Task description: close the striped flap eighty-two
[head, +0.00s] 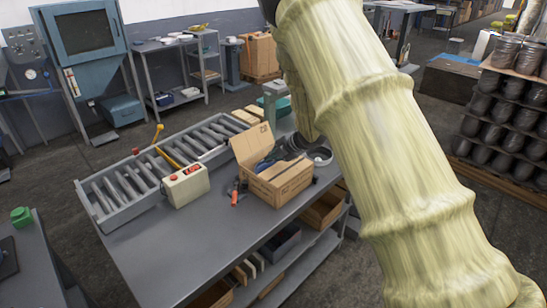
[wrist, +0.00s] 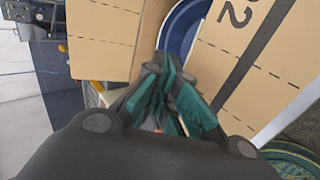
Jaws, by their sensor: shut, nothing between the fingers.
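An open cardboard box (head: 281,183) stands on the grey workbench, with one flap (head: 253,147) raised at its left and back. In the wrist view, a tan panel with a dark stripe (wrist: 250,62) and a partly cut-off mark ending in "2" fills the right side; I take it for the striped flap. Another tan panel with dashed lines (wrist: 103,38) is at the left. My gripper (wrist: 168,88), dark with teal finger pads, is shut and empty, its tips near the gap between the panels. Contact is unclear. In the head view, I cannot make out my gripper.
Blue material (wrist: 187,25) shows between the panels. A control box with red buttons (head: 186,186) and a roller conveyor (head: 125,185) stand left of the cardboard box. An orange-handled tool (head: 235,195) lies beside it. The workbench front (head: 215,255) is clear.

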